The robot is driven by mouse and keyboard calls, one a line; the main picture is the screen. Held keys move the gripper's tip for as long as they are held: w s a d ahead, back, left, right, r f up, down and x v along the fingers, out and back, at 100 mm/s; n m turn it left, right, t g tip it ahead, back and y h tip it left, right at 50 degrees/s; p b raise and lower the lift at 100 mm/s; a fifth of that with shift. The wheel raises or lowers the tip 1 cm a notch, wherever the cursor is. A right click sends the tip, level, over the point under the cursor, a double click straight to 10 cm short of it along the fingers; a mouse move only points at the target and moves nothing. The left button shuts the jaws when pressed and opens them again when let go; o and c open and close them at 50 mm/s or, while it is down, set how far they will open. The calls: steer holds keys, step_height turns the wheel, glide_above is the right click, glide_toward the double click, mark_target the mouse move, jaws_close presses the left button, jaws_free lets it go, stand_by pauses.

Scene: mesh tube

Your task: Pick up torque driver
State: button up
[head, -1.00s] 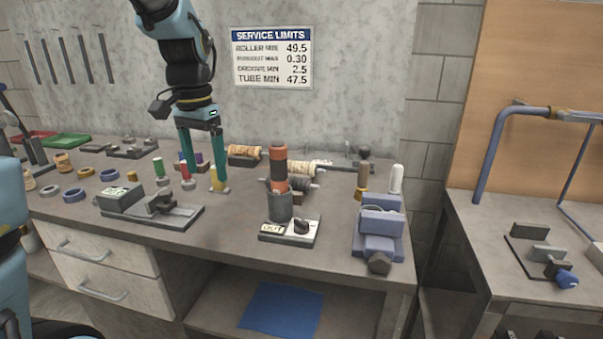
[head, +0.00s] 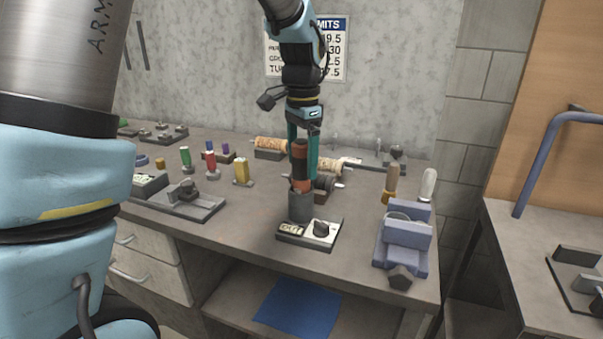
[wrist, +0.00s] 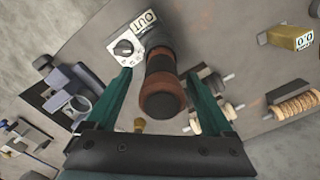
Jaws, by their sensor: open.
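The torque driver appears to be the upright orange-and-black banded handle (head: 300,168). It stands in a grey cup on a small base (head: 318,235) with an "OUT" display and a dark knob. My gripper (head: 303,165) is open, pointing down at the driver, with its green fingers beside and partly behind the handle. In the wrist view, the driver (wrist: 161,95) lies between the spread fingers of my gripper (wrist: 160,76), with a gap visible at the left. The driver's lower end is hidden in the cup.
A blue-grey vise-like fixture (head: 405,240) and a brown-handled tool (head: 391,183) stand to the right. Rollers (head: 335,165) lie close behind the driver. Coloured pieces, such as a yellow block (head: 242,172), stand left. The bench front between fixtures is clear.

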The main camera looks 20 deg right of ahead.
mark_target(301, 172)
steer(key=shift+a+f+p, duration=0.1)
steer(key=shift+f+p, duration=0.2)
steer(key=shift+f, duration=1.4)
jaws_close()
steer(key=shift+w, duration=0.1)
